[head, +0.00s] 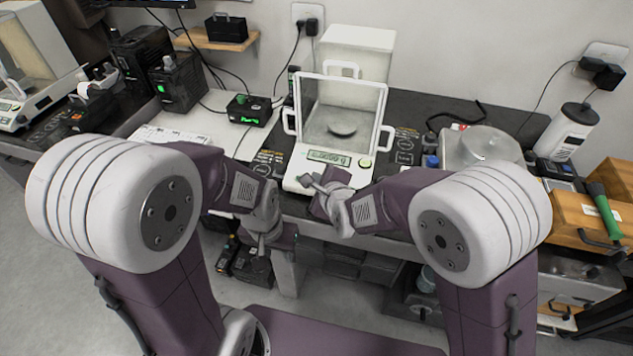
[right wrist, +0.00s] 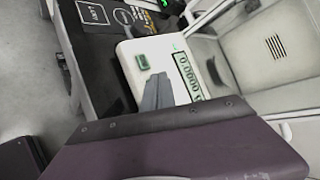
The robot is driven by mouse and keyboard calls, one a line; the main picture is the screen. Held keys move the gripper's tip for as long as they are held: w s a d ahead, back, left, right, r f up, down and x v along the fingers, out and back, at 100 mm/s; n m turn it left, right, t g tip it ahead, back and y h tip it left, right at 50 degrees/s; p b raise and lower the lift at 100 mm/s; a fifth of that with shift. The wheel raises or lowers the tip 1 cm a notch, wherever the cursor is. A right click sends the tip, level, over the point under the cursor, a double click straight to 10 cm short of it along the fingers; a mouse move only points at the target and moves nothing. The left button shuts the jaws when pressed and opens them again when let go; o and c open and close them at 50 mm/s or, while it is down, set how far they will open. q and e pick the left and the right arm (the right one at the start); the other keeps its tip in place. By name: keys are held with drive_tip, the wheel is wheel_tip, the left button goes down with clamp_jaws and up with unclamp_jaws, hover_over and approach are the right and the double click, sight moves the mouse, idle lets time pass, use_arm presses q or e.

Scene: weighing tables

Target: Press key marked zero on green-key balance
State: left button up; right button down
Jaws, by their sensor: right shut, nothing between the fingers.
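The white balance (head: 290,183) stands on the dark bench top, with a clear-walled weighing chamber and a pan inside. Its lit display (head: 328,157) reads zeros, and also shows in the right wrist view (right wrist: 188,78). A green key (right wrist: 143,62) is on the front panel in the right wrist view; its marking is not readable. A round green spot (head: 366,162) is at the panel's right end. My right gripper (head: 309,181) is shut and empty over the panel's left front; its grey fingers (right wrist: 158,88) end close beside the green key. I cannot tell whether they touch. My left gripper (head: 262,242) hangs low before the bench; its jaws are unclear.
A black box with a green display (head: 249,110) stands left of the balance. Another balance (head: 30,90) stands at far left. A wooden drawer unit (head: 575,215) is at right.

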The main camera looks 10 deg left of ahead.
drive_tip(key=shift+w+f+b, duration=0.1)
drive_tip(key=shift+f+b, duration=0.25)
drive_tip(key=shift+b, duration=0.15)
idle(0.3)
idle(0.4)
drive_tip(key=shift+s+r+p, duration=0.25)
drive_tip(key=shift+r+p, duration=0.2)
drive_tip(key=shift+r, duration=0.3)
drive_tip(key=r+p, duration=0.1)
drive_tip(key=r, duration=0.1)
drive_tip(key=s+r+p, duration=0.1)
drive_tip(key=r+p, duration=0.1)
drive_tip(key=shift+s+r, duration=0.2)
drive_tip(key=shift+r, duration=0.2)
idle(0.4)
